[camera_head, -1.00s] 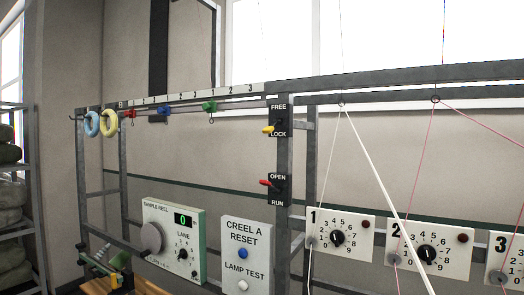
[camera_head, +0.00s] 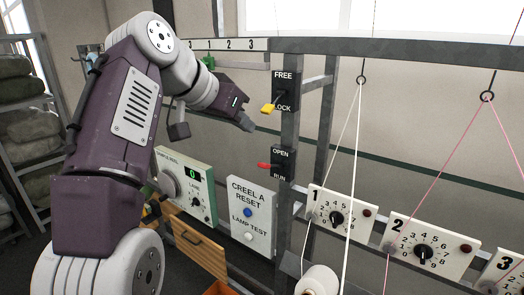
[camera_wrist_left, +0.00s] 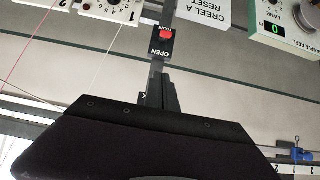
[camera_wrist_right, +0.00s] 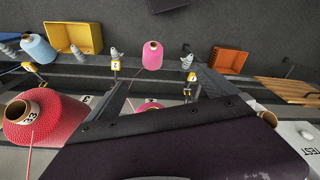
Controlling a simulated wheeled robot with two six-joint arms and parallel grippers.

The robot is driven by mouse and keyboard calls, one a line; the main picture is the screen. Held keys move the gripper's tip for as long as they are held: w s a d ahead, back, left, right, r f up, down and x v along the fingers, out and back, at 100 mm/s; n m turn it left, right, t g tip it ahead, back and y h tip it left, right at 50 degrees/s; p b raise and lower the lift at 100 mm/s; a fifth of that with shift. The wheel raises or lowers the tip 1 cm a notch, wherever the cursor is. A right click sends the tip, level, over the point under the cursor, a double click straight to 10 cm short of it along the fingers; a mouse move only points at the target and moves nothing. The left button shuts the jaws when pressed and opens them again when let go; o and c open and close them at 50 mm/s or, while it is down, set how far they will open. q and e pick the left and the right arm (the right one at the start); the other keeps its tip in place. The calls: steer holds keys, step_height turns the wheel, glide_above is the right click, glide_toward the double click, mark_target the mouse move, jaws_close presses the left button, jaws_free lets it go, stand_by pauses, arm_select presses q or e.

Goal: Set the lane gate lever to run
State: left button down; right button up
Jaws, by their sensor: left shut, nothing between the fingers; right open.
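The lane gate lever is a red handle (camera_head: 264,166) on a black plate (camera_head: 282,152) marked OPEN above and RUN below, on a grey upright post. It sticks out to the left between the labels; I cannot tell which setting it is in. The handle also shows upside down in the left wrist view (camera_wrist_left: 166,34). My left gripper (camera_head: 247,123) is shut and empty, above and left of the red handle, apart from it. In the left wrist view its fingers (camera_wrist_left: 157,88) are below the plate. My right gripper (camera_wrist_right: 160,76) is open and empty, seen only in its wrist view.
A yellow lever (camera_head: 268,108) on the FREE/LOCK plate sits just above, close to my left gripper. The CREEL A RESET panel (camera_head: 250,203) is below left. Numbered dial boxes (camera_head: 337,215) and taut yarns stand to the right. Yarn cones (camera_wrist_right: 40,118) lie near my right gripper.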

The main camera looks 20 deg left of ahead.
arm_select(q)
glide_above(261, 165)
steer(key=w, duration=0.1)
steer(key=f, duration=0.6)
steer(key=shift+d, duration=0.2)
steer(key=f, duration=0.2)
steer(key=shift+s+a+f, duration=0.1)
steer(key=shift+s+f, duration=0.1)
steer(key=shift+f, duration=0.15)
steer(key=shift+s+a+f, duration=0.15)
steer(key=shift+s+f, duration=0.3)
steer(key=shift+f, duration=0.15)
steer(key=shift+w+f, duration=0.1)
steer(key=shift+w, duration=0.05)
